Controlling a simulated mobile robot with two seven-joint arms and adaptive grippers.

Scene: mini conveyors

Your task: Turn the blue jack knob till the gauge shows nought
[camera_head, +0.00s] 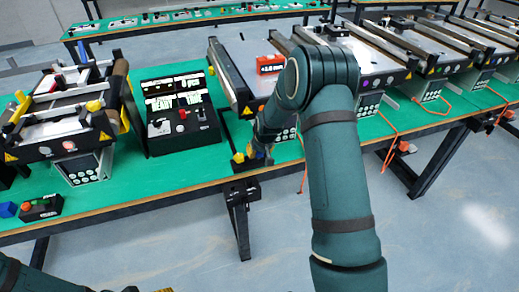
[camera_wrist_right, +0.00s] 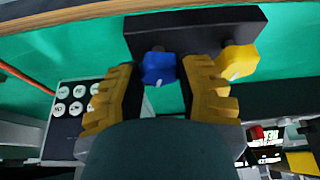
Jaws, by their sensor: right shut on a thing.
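The blue jack knob (camera_wrist_right: 158,68) sits on a black block (camera_wrist_right: 195,30) in the right wrist view. My right gripper (camera_wrist_right: 158,85) has its yellow fingers on either side of the knob, shut on it. In the head view the right gripper (camera_head: 260,153) is low at the table's front edge and mostly hides the blue knob. A red-orange gauge (camera_head: 270,64) stands on the conveyor behind; its display seems to show a small plus value, too small to read surely. Only a sliver of my left gripper (camera_head: 165,290) shows at the bottom edge.
A yellow knob (camera_wrist_right: 236,62) sits close beside the blue one on the same block. A black control box (camera_head: 178,118) with lit displays stands left of my right gripper. Conveyors stand on both sides.

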